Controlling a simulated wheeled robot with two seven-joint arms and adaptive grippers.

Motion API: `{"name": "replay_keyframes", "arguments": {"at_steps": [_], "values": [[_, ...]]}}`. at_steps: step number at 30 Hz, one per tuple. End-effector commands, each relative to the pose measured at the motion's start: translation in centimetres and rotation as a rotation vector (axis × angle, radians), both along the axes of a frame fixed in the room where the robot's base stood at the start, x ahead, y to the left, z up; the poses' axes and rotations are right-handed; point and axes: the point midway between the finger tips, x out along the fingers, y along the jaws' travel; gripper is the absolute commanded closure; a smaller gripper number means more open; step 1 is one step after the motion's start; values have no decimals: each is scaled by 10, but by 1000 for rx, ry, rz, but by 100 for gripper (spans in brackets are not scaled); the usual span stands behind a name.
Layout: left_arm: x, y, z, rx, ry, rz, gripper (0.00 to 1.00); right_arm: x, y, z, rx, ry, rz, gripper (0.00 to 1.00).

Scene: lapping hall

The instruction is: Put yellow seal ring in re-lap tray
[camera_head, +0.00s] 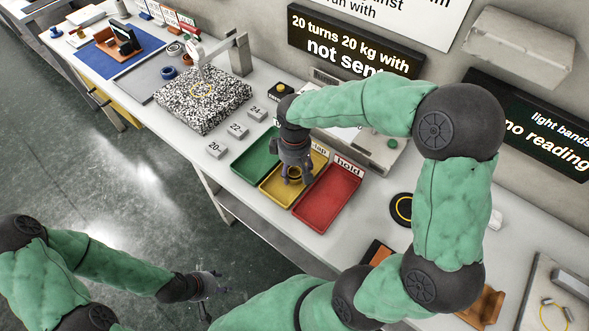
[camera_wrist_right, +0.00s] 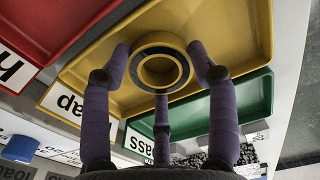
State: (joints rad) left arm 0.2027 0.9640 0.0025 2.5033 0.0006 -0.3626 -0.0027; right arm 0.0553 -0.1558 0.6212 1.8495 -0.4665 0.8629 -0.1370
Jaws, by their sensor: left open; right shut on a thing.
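My right gripper (camera_head: 294,177) is low over the yellow tray (camera_head: 278,197), the middle one of three, whose label is partly hidden and ends in "lap". The gripper is shut on the yellow seal ring (camera_wrist_right: 160,40), a yellow band with a dark inner band. In the right wrist view its fingers close around the ring, and the yellow tray floor (camera_wrist_right: 232,40) shows through and around it. I cannot tell whether the ring touches the floor. My left gripper (camera_head: 212,285) is open and empty, out over the floor at the lower left, away from the bench.
A green tray (camera_head: 252,160) adjoins the yellow one on the left, a red "hold" tray (camera_head: 328,199) on the right. Number blocks (camera_head: 237,130) and a speckled granite plate (camera_head: 190,108) stand further left. A black disc with a yellow circle (camera_head: 402,208) lies right of the trays.

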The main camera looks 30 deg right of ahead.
Motion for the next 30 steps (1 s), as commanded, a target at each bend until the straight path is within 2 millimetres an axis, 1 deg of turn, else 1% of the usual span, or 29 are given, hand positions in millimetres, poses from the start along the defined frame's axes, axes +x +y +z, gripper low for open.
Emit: {"name": "replay_keyframes", "arguments": {"at_steps": [6,7,8,17,20,23,26,30], "values": [[0,0,-2,0,0,0,49,0,0,-3,0,0,0,75],[0,0,-2,0,0,0,49,0,0,-4,0,0,0,38],[0,0,-1,0,0,0,49,0,0,-3,0,0,0,31],[0,0,-1,0,0,0,49,0,0,-3,0,0,-1,31],[0,0,1,0,0,0,49,0,0,1,0,-1,-1,31],[0,0,6,0,0,0,49,1,0,12,0,-3,-1,31],[0,0,14,0,0,0,49,1,0,30,1,-4,-2,31],[0,0,27,0,0,0,49,1,0,60,0,-5,-1,31]]}}
